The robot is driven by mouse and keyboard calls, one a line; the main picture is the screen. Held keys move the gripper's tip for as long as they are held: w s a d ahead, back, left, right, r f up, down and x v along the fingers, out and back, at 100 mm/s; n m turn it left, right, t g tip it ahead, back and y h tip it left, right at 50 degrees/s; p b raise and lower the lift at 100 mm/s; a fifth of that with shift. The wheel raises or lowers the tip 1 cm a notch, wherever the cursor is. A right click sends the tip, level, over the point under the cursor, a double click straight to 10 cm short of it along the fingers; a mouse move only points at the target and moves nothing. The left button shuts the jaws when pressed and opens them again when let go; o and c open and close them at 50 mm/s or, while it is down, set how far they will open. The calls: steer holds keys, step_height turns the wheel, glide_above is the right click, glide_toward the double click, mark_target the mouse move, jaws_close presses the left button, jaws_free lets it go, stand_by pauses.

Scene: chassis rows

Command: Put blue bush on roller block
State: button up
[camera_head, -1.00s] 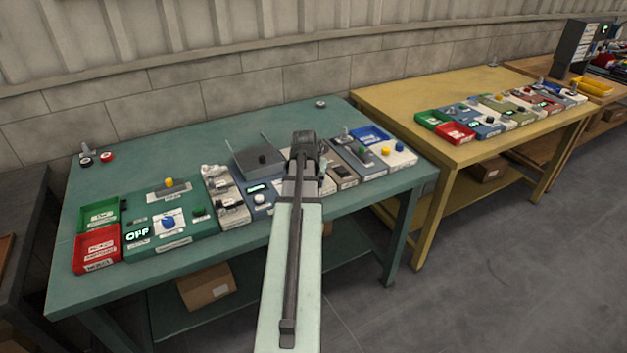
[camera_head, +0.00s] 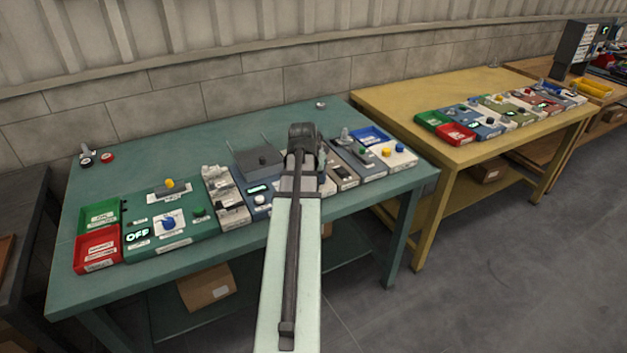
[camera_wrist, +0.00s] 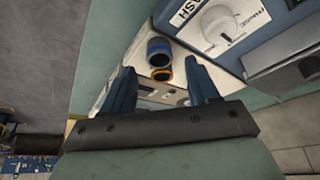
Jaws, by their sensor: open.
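My gripper (camera_wrist: 166,86) is open, with its two dark blue fingers spread in the wrist view. A dark cylinder with a blue rim (camera_wrist: 159,50), which looks like the blue bush, stands on a pale block just beyond and between the fingertips. A smaller orange-rimmed piece (camera_wrist: 161,75) sits nearer, between the fingers. Nothing is visibly held. In the head view my arm's end is over the middle of the green table (camera_head: 245,120), and the arm hides the fingers and part of the blocks there. I cannot tell which block is the roller block.
Several blocks and trays line the green table's front, including a red tray (camera_head: 97,250), a green block with a blue knob (camera_head: 168,222), and a blue tray (camera_head: 370,134). The table's back is largely clear. A yellow table (camera_head: 400,95) with more blocks stands to the right.

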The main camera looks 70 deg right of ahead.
steer(key=v, duration=0.8)
steer(key=shift+a+r, duration=0.15)
steer(key=shift+r, duration=0.1)
stand_by(0.4)
